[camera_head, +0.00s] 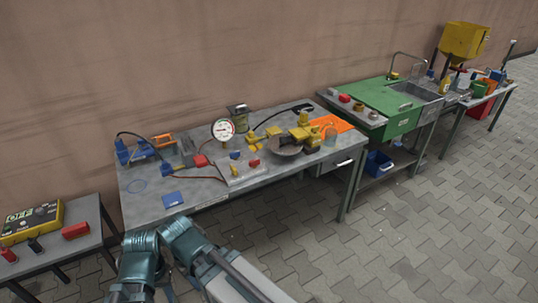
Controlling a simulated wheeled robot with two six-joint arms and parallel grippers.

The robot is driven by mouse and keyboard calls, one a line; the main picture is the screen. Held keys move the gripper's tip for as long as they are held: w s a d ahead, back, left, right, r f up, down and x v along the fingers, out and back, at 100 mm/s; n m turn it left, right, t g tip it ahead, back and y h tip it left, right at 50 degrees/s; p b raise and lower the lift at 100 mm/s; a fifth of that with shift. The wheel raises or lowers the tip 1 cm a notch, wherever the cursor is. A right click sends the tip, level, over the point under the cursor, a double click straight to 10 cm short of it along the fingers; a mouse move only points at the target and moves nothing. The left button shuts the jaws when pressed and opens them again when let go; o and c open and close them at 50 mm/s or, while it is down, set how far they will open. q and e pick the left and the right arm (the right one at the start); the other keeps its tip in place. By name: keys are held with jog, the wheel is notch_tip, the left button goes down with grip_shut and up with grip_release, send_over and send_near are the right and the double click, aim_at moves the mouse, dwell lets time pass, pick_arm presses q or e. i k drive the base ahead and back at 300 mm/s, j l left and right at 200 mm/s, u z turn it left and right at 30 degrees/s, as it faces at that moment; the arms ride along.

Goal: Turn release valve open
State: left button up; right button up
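A grey block (242,172) on the middle table carries small red and blue parts on top. A round white pressure gauge (223,129) stands behind it. A red part (201,161) sits at the block's left, with a thin hose running from it. Which of these small parts is the release valve, and how it is turned, I cannot tell at this size. Teal and grey links of my arms show at the bottom left, in front of the table. Neither gripper can be made out.
The grey table (140,207) also holds a blue pump-like tool (140,150), a blue pad (173,199), a dark bowl (286,145) and yellow fittings (303,131). A green sink bench (390,100) stands right. A low table (88,212) with a yellow box (32,220) stands left.

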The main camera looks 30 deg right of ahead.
aim_at(254, 163)
jog(key=i+l+z, duration=0.3)
jog(key=i+l, duration=0.15)
jog(key=i+l+z, duration=0.3)
jog(key=i+l, duration=0.2)
